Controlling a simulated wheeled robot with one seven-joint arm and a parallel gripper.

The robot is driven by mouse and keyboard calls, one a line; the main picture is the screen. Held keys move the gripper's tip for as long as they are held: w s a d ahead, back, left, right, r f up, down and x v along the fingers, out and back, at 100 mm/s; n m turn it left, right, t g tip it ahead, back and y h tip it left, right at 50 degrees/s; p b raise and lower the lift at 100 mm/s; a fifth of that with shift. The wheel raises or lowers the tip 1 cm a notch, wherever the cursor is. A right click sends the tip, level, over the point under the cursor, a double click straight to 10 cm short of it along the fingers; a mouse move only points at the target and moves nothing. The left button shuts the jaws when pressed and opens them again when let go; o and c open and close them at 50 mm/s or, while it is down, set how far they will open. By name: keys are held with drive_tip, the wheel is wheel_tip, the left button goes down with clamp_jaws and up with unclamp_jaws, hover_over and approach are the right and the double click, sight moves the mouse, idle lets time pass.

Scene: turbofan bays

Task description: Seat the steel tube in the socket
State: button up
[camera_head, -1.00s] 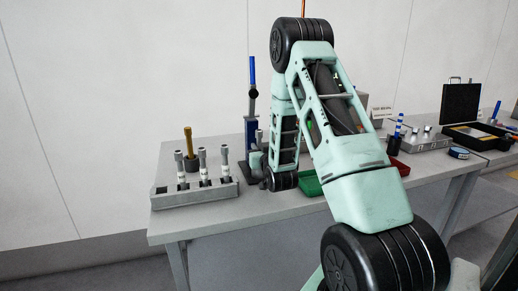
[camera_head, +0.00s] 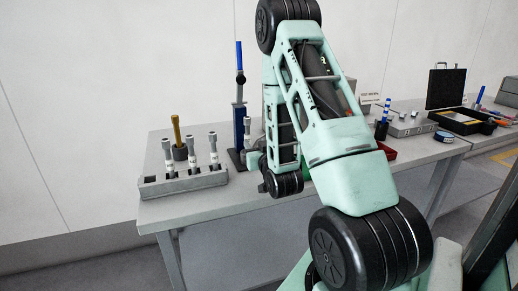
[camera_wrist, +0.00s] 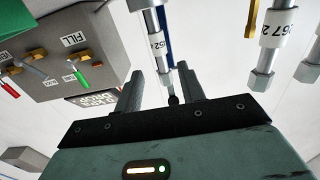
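Three steel tubes with white labels stand upright in a grey rack (camera_head: 190,181) at the table's left end; the middle steel tube (camera_head: 191,152) is among them. In the wrist view, one labelled steel tube (camera_wrist: 155,25) appears beyond the gap between my fingers. Another labelled tube (camera_wrist: 268,50) shows to the right. My gripper (camera_wrist: 160,85) is open, with its fingers apart and not touching the tube. In the head view my arm largely hides the gripper. I cannot tell which part is the socket.
A brass rod (camera_head: 177,135) stands behind the tubes. A blue stand (camera_head: 239,110) is right of the rack. An open black case (camera_head: 447,90) lies at the right. In the wrist view, a grey box (camera_wrist: 70,55) has a FILL label.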

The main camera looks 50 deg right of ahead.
drive_tip(key=p+v, duration=0.3)
drive_tip(key=p, duration=0.4)
drive_tip(key=shift+s+r, duration=0.1)
drive_tip(key=w+a+n+g+y, duration=0.2)
drive_tip(key=w+a+y, duration=0.2)
drive_tip(key=a, duration=0.6)
drive_tip(key=w+a+n+g+y, duration=0.25)
drive_tip(key=w+a+y, duration=0.2)
drive_tip(key=a, duration=0.65)
drive_tip(key=s+a+r+n+g+y, duration=0.2)
drive_tip(key=s+a+y, duration=0.1)
drive_tip(key=a, duration=0.6)
drive_tip(key=s+a+r+n+g, duration=0.4)
drive_tip(key=s+a+g, duration=0.1)
drive_tip(key=s+a, duration=0.6)
drive_tip(key=s+r+n+g, duration=0.2)
drive_tip(key=s, duration=0.5)
drive_tip(key=s+a+r+n+g+h, duration=0.1)
drive_tip(key=s+r, duration=0.1)
drive_tip(key=s, duration=0.5)
drive_tip(key=shift+s+a+n+g, duration=0.35)
drive_tip(key=shift+s, duration=0.05)
